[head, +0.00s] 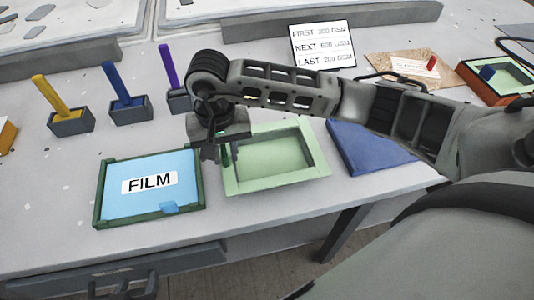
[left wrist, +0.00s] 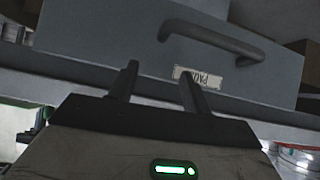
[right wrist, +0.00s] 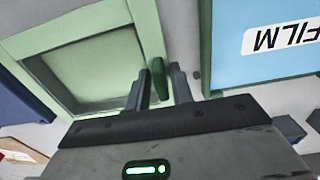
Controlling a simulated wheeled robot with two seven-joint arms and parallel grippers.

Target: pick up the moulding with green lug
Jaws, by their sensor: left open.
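The pale green moulding (head: 233,183) is a shallow open tray on the table, near its front edge. Its darker green lug (right wrist: 158,78) stands at the rim, between the two fingers of my right gripper (right wrist: 160,84) in the right wrist view. The fingers are close to the lug on both sides; whether they press on it is unclear. In the head view my right gripper (head: 222,152) is over the moulding's left rim. My left gripper (left wrist: 160,82) is open and empty, in front of a grey drawer (left wrist: 130,45).
A green-rimmed tray with blue FILM sheet (head: 150,185) lies close left of the moulding. A blue slab (head: 365,148) lies to its right. Yellow, blue and purple handles (head: 52,95) stand in grey blocks behind. A sign (head: 322,45) stands at the back.

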